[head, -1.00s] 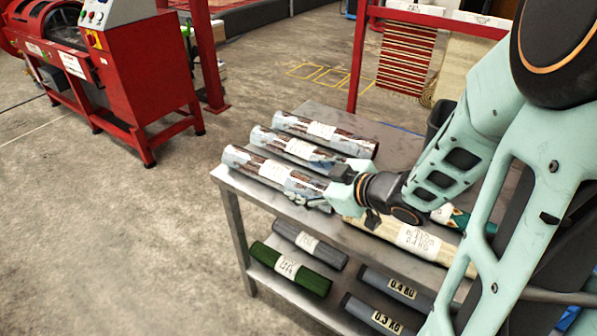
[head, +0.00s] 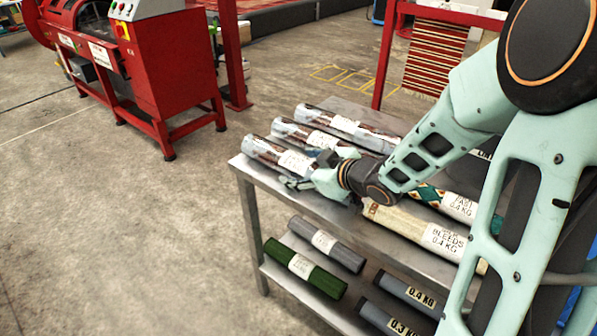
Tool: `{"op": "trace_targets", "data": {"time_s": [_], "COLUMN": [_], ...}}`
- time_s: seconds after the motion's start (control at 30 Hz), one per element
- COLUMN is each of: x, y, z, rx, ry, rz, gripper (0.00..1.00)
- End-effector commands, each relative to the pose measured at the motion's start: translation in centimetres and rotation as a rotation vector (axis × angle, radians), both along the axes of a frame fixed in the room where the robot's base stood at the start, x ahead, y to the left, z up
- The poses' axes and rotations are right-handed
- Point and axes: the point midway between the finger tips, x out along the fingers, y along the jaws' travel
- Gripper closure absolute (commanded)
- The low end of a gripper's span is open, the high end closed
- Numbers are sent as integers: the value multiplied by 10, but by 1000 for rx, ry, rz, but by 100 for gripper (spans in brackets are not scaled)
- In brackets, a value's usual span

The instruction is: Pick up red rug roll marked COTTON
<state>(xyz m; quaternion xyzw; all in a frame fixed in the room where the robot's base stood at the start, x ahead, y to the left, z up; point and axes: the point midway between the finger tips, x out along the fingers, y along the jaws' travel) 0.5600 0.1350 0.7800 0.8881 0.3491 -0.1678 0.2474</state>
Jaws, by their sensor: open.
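No roll in view is plainly red, and I cannot read COTTON on any label. Three rolls with whitish-blue and reddish-brown patches and white labels lie side by side at the left of the metal table: a front roll (head: 262,151), a middle roll (head: 288,130) and a back roll (head: 318,116). My gripper (head: 292,183) is open and empty at the near side of the front roll, low by its label. My gripper and wrist hide the right ends of the front and middle rolls. I cannot tell whether the fingers touch the front roll.
A cream roll marked BLEEDS (head: 400,223) and a green patterned roll (head: 428,194) lie to the right on the table (head: 335,203). The lower shelf holds a grey roll (head: 347,256), a green roll (head: 322,279) and dark weighted rolls. A red machine (head: 150,80) stands back left; floor between is clear.

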Motion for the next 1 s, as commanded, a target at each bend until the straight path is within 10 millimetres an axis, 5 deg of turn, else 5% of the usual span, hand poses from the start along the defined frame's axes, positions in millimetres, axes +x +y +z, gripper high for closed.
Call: {"op": "trace_targets", "data": {"time_s": [0.2, 0.77, 1.0], "x": [0, 0, 1], "y": [0, 0, 0], "z": [0, 0, 2], "rx": [-1, 0, 2], "ry": [1, 1, -3], "rz": [0, -1, -1], "gripper": [38, 99, 100]}}
